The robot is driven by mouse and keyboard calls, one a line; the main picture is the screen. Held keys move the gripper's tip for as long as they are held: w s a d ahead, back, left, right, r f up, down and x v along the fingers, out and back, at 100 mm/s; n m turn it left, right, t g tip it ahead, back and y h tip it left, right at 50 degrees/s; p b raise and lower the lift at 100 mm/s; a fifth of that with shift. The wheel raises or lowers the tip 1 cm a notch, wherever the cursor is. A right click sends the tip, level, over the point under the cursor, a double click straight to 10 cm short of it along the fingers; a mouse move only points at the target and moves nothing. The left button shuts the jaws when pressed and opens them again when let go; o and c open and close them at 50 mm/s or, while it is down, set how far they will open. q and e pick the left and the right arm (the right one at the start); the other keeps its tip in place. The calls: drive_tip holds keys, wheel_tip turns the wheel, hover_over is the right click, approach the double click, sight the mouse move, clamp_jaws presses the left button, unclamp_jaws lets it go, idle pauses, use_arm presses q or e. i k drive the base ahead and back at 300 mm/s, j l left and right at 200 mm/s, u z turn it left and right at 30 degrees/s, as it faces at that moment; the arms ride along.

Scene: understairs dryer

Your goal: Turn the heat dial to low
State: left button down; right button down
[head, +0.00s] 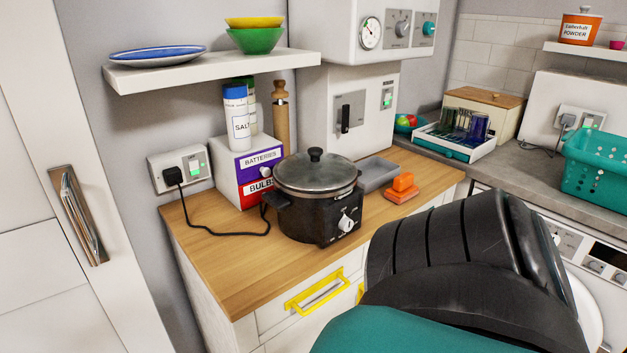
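A black slow cooker (299,221) with a glass lid stands on the wooden worktop (228,270). A silver-white dial (347,223) is on its front, at the lower right; this is probably the heat dial. Its markings are too small to read, so I cannot tell its setting. A black cable runs from the cooker to a wall socket (180,171). Neither of my grippers is in view. Part of my own arm, black and teal, fills the lower right, apart from the cooker in the picture.
A batteries-and-bulbs box (250,176) stands behind the cooker's left side. A grey tray (378,174) and an orange object (402,188) are to its right. Other knobs (402,28) are on the white wall unit above. Yellow handles (315,291) project below the worktop; the worktop's front left is clear.

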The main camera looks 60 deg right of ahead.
sight(346, 223)
drive_tip(key=z, duration=2.1)
